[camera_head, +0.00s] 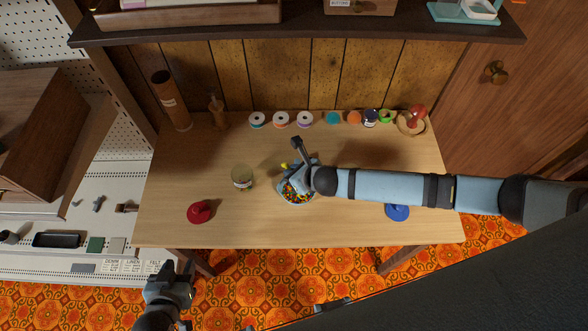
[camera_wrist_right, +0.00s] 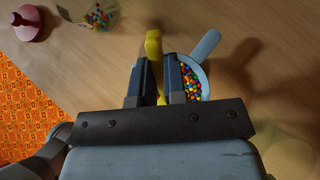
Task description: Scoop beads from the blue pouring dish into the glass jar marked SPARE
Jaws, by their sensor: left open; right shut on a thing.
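The blue pouring dish (camera_head: 297,203) holds many multicoloured beads and sits mid-table. Its pale blue handle shows in the right wrist view (camera_wrist_right: 207,44). The glass jar (camera_head: 242,176) stands left of the dish with a label on its front. It also shows in the right wrist view (camera_wrist_right: 113,14) with some beads inside. My right gripper (camera_wrist_right: 160,72) is over the dish, shut on a yellow scoop (camera_wrist_right: 153,45). The scoop's far end is hidden, so I cannot tell whether it carries beads. My left gripper (camera_head: 172,273) is open and empty, off the table's front left.
A red lidded object (camera_head: 200,212) stands at the front left and a blue one (camera_head: 397,212) at the right. Spools (camera_head: 281,119) and small jars line the back below a shelf (camera_head: 300,27). The tabletop around the glass jar is clear.

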